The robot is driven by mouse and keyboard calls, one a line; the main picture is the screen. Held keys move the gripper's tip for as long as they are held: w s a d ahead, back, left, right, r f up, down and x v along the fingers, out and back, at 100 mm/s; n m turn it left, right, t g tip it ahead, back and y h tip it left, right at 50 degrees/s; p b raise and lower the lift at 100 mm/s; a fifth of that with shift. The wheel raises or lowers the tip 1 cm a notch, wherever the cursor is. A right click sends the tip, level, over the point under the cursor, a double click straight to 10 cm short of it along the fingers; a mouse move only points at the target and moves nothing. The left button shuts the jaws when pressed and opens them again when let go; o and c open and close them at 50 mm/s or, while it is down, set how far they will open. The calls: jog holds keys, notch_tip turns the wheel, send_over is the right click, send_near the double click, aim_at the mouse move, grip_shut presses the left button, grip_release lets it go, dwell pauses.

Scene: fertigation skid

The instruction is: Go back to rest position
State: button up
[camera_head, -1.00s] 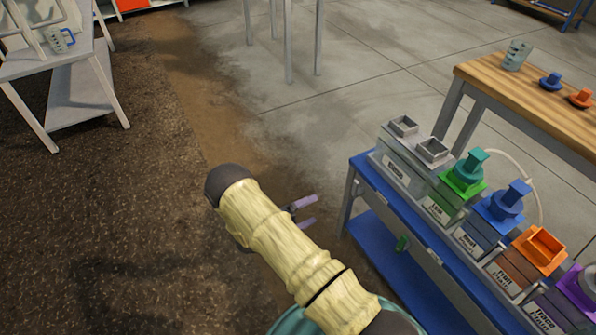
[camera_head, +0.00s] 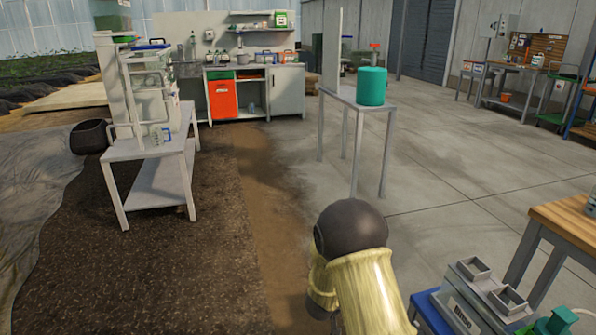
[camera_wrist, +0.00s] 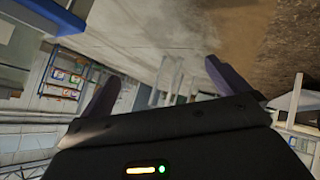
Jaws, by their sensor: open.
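My gripper (camera_wrist: 160,83) shows in the wrist view with its two purple-grey fingers wide apart. Nothing is between them. The head view shows my arm in its pale yellow sleeve at the lower middle; it hides the gripper there. The wrist view is tilted, with floor, dark soil and white table legs beyond the fingers.
A blue stand (camera_head: 429,312) with labelled tanks (camera_head: 474,300) is at the lower right, beside a wooden-topped table (camera_head: 572,217). A tall narrow table (camera_head: 345,95) holds a teal cylinder (camera_head: 372,86). A white bench (camera_head: 150,148) stands left. Open concrete floor (camera_head: 440,170) lies right of centre.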

jog(key=s+d+r+g+y, duration=0.15)
jog(key=s+r, duration=0.25)
jog(key=s, duration=0.5)
jog(key=s+r+m+g+y, duration=0.1)
jog(key=s+r+g+y, duration=0.1)
jog(key=s+r, duration=0.45)
jog(key=s+r+g+y, duration=0.2)
jog(key=s+r, duration=0.1)
jog(key=s, duration=0.8)
notch_tip(320, 180, up, 34)
jog(key=p, duration=3.4)
jog(key=shift+w+d+f, duration=0.15)
jog(key=shift+w+f, duration=0.05)
jog(key=shift+w, duration=0.1)
